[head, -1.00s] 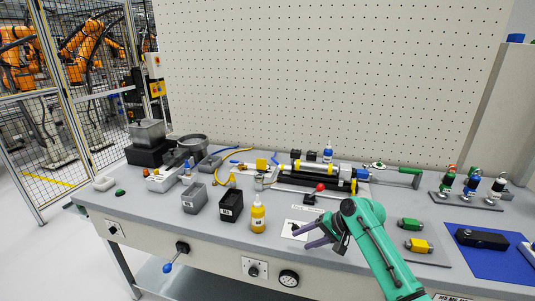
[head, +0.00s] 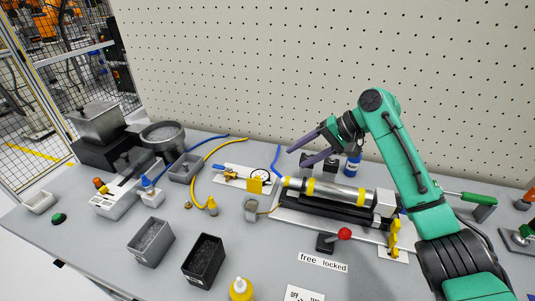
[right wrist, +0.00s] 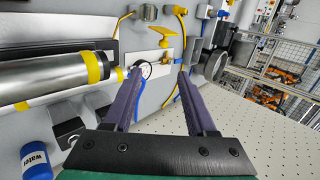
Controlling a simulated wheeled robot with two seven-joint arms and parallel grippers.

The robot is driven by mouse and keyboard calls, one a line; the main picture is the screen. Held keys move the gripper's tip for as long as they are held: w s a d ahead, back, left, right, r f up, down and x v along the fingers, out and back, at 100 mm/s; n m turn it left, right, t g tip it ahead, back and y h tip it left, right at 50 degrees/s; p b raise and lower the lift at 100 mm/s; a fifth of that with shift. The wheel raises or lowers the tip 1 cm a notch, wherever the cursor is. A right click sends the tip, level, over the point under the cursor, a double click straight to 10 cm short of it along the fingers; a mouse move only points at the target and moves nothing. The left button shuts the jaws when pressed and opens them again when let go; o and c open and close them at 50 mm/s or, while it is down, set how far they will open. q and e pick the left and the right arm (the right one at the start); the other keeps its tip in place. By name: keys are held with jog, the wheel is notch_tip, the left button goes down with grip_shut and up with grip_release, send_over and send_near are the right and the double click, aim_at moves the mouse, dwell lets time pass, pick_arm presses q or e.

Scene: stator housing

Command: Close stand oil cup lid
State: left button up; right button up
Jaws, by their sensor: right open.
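A small grey metal cup (head: 251,211) stands on the bench at the left end of the cylinder stand (head: 330,213); I take it for the oil cup. Whether its lid is open I cannot tell. A similar metal fitting shows at the top of the right wrist view (right wrist: 149,12). My right gripper (head: 297,157) is open and empty, above and behind the stand's left end. In the right wrist view its fingers (right wrist: 159,72) are apart, with a round gauge (right wrist: 143,69) seen between them. My left gripper is not in view.
A yellow plate (head: 255,185) stands by the valve and gauge. A blue water bottle (head: 353,167) is behind the cylinder. A red-knobbed lever (head: 343,234) is in front of the stand. Grey (head: 151,241) and black (head: 203,261) bins stand front left. Blue and yellow hoses cross the bench.

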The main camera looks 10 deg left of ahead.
jog(key=p, duration=0.2)
send_near(259, 178)
jog(key=x, duration=0.5)
jog(key=shift+w+a+f, duration=0.1)
jog(key=shift+a, duration=0.05)
jog(key=x, duration=0.3)
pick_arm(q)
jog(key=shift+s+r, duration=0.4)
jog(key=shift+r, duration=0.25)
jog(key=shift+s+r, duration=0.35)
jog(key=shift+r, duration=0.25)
pick_arm(e)
grip_shut()
